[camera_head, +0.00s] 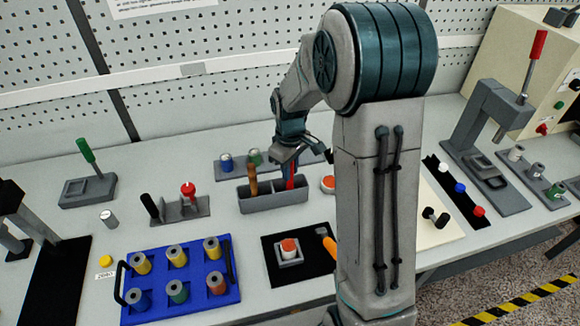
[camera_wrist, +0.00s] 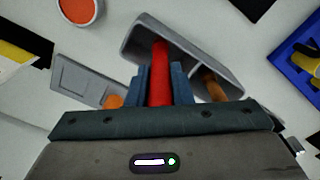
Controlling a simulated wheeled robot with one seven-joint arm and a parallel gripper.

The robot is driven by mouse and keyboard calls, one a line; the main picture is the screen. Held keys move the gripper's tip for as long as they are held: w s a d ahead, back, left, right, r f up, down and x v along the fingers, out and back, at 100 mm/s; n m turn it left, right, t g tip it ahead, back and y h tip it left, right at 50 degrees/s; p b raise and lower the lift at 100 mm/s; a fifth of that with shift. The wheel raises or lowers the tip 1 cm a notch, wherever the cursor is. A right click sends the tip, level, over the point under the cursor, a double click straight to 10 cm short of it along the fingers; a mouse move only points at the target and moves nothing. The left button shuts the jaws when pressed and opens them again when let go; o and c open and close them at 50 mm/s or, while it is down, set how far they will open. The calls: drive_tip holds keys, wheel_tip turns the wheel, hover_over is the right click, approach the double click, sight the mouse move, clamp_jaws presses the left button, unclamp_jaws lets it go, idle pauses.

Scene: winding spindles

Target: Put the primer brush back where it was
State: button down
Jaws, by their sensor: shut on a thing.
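My gripper (camera_head: 289,166) is shut on a red handle, which I take to be the primer brush (camera_wrist: 160,88). The handle stands between the two blue-grey fingers in the wrist view (camera_wrist: 161,74). In the head view the red brush (camera_head: 290,182) is over the right compartment of a two-compartment grey box (camera_head: 275,203). Its lower end is hidden, so I cannot tell whether it touches the bottom. The box also shows in the wrist view (camera_wrist: 146,27). A brown-handled tool (camera_head: 252,180) stands in the left compartment.
A grey rack (camera_head: 229,168) with small bottles lies behind the box. A red-topped round container (camera_head: 328,184) is to its right. A red-capped stand (camera_head: 187,192) is to its left. A black mat (camera_head: 265,249) and blue tray (camera_head: 188,303) lie in front.

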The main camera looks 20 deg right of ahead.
drive_tip(key=shift+f, duration=0.25)
drive_tip(key=c, duration=1.3)
unclamp_jaws()
drive_tip(key=shift+r, duration=0.1)
drive_tip(key=shift+r, duration=0.1)
